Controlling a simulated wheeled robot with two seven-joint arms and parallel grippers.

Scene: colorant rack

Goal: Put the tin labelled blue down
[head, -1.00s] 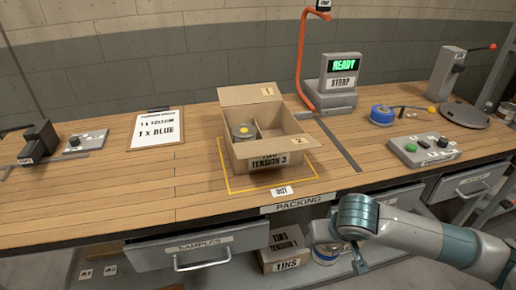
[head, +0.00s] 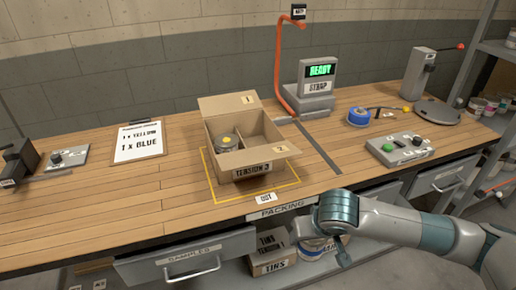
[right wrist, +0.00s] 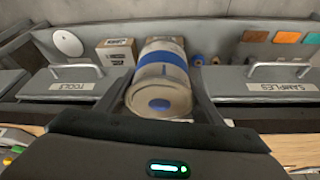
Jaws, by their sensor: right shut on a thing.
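The blue tin (right wrist: 163,62), silver-grey with a blue band and a blue dot on its lid, is between the fingers of my right gripper (right wrist: 162,88), which is shut on it. In the head view my right forearm is low in front of the bench and largely hides the gripper and tin. An open cardboard box (head: 253,162) stands on the bench inside a yellow outline. Its left compartment holds a tin with a yellow dot (head: 228,141); its right compartment looks empty. My left gripper is not in view.
An order sheet (head: 139,141) reads 1 x yellow, 1 x blue. A strap machine (head: 317,86) shows READY behind the box. A button panel (head: 400,149) and a blue tape roll (head: 359,117) lie to the right.

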